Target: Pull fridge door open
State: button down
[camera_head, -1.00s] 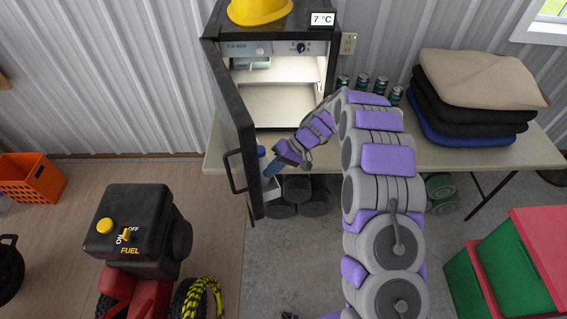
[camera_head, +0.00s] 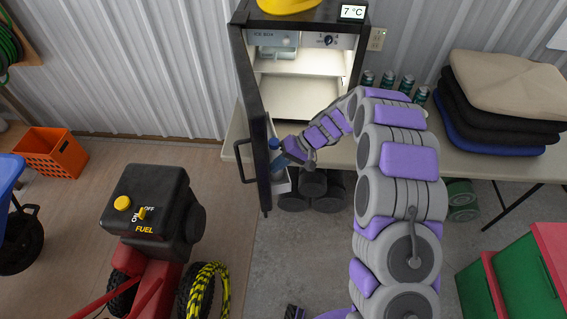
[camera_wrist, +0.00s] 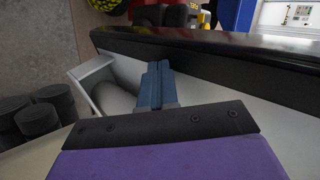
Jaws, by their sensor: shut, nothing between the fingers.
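The small black fridge (camera_head: 359,50) stands at the back with its white interior visible. Its black door (camera_head: 252,118) is swung well open on the left, its inner side facing right. The door handle (camera_head: 241,160) is on the outer side. My gripper (camera_head: 277,164) is shut and empty at the inner side of the door, near its lower shelf. In the wrist view my blue fingers (camera_wrist: 157,72) are pressed together, close to the door's dark edge (camera_wrist: 215,55). Whether they touch the door I cannot tell.
A table (camera_head: 400,168) holds the fridge, several cans (camera_head: 387,80) and folded cloths (camera_head: 510,85). Dark dumbbells (camera_head: 313,183) lie below. A red machine with a black fuel tank (camera_head: 150,205) stands front left. Green-red boxes (camera_head: 520,275) stand at right. An orange crate (camera_head: 50,152) is far left.

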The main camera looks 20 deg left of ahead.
jog(key=s+a+m+t+b, duration=0.2)
jog(key=s+a, duration=0.3)
jog(key=a, duration=0.8)
jog(key=s+a+m+t+y+b, duration=0.1)
jog(key=s+a+m+t, duration=0.3)
jog(key=a, duration=0.9)
jog(key=shift+s+r+m+y+b, duration=0.25)
jog(key=shift+s+m+y+b, duration=0.1)
jog(key=shift+m+b, duration=0.5)
jog(key=shift+s+a+r, duration=0.1)
jog(key=shift+a+r, duration=0.1)
jog(key=shift+a, duration=0.05)
